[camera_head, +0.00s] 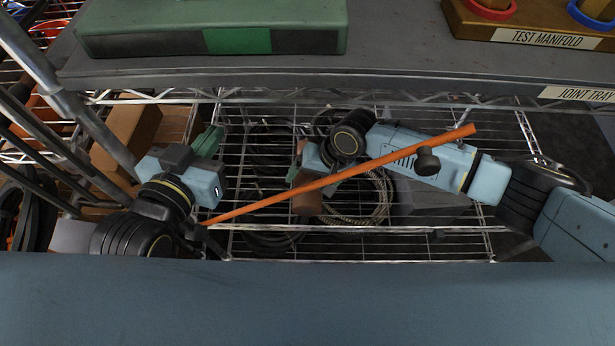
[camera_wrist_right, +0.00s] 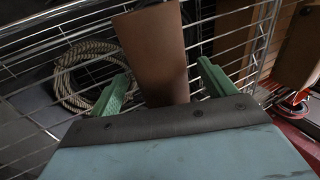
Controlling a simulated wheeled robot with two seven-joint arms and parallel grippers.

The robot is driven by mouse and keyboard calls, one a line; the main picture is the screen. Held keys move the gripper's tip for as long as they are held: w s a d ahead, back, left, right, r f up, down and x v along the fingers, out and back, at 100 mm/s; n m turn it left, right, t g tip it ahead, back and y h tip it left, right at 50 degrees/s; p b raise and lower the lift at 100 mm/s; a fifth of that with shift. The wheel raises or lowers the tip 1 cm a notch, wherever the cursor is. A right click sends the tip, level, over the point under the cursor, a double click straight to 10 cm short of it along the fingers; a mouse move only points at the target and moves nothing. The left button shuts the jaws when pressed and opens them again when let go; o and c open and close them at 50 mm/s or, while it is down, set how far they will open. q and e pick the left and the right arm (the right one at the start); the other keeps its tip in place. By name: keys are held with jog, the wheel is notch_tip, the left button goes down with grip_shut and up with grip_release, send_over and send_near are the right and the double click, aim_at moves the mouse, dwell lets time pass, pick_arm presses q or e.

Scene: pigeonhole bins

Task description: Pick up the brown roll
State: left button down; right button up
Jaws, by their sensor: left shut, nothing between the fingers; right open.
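The brown roll (camera_wrist_right: 154,48) is a plain, slightly tapered cylinder in the right wrist view. It lies between the two green fingers of my right gripper (camera_wrist_right: 165,88), with visible gaps on both sides. Its near end is hidden behind the gripper body. In the head view the roll (camera_head: 306,202) shows partly below my right gripper (camera_head: 295,172), at the wire basket; the arm and an orange rod cover part of it. My left gripper (camera_head: 208,141) is shut and empty, well to the left of the roll.
The orange rod (camera_head: 400,156) slants across the head view in front of my right arm. The wire basket (camera_head: 462,243) holds coiled cables and a rope coil (camera_wrist_right: 66,75). A grey shelf (camera_head: 400,65) crosses above. Brown boxes (camera_head: 133,130) stand at left.

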jog(key=shift+a+f+b, duration=0.25)
jog(key=shift+f+b, duration=0.05)
jog(key=shift+f, duration=0.35)
pick_arm(q)
jog(key=r, duration=0.1)
jog(key=r+t, duration=0.1)
jog(key=r+t+h, duration=0.1)
jog(key=shift+w+d+r, duration=0.25)
jog(key=shift+w+d, duration=0.05)
jog(key=shift+d, duration=0.1)
pick_arm(e)
jog(key=shift+c, duration=0.2)
jog(key=c, duration=1.2)
